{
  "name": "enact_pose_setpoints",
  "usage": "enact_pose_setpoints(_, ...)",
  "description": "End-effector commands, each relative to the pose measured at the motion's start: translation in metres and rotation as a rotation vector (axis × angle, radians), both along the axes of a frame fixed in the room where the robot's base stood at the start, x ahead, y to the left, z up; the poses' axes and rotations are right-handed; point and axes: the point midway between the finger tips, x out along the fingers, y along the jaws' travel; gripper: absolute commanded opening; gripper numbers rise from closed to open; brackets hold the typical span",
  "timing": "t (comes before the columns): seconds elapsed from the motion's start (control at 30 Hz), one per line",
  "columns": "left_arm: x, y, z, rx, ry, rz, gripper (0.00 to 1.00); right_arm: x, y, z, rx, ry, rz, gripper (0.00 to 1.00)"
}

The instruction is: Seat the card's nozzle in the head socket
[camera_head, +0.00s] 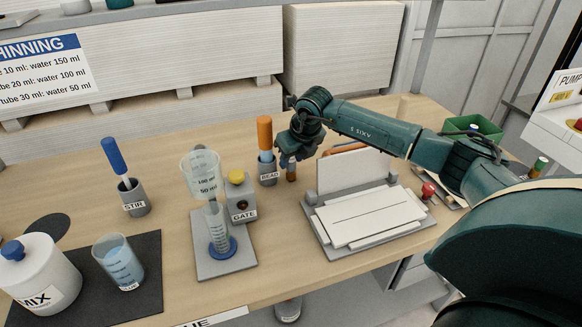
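I cannot make out a card, a nozzle or a head socket with certainty. My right gripper (288,160) is at the end of the green arm coming in from the right. It points down beside the BEAD holder (268,174), which holds an orange-handled stick (264,134). A small brown-orange piece (291,173) shows right under the gripper; I cannot tell whether the fingers grip it. The fingers are small and dark, so their opening is unclear. A grey stand with white plates (372,214) and an upright white panel (352,170) is right of the gripper. My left gripper is out of view.
A funnel (201,175) stands over a graduated cylinder (218,228), beside a GATE box (241,202). Left are a STIR holder (133,197), a beaker (118,262) and a MIX bottle (38,275). A green bin (478,128) is at back right. Bare wood lies front centre.

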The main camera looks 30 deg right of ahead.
Motion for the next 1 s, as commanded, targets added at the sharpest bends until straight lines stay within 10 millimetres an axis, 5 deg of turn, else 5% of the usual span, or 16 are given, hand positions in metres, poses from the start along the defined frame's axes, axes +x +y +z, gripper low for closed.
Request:
enact_pose_setpoints(0.33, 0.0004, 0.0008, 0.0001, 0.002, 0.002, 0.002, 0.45, 0.0037, 0.0000, -0.0100, -0.001, 0.000, 0.001, 0.35)
enact_pose_setpoints(0.77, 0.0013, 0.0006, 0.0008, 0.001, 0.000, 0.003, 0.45, 0.0036, -0.0001, -0.0093, -0.001, -0.001, 0.000, 0.00)
enact_pose_setpoints(1.0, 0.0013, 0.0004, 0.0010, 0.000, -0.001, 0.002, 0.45, 0.0039, -0.0001, -0.0084, 0.000, -0.002, 0.000, 0.00)
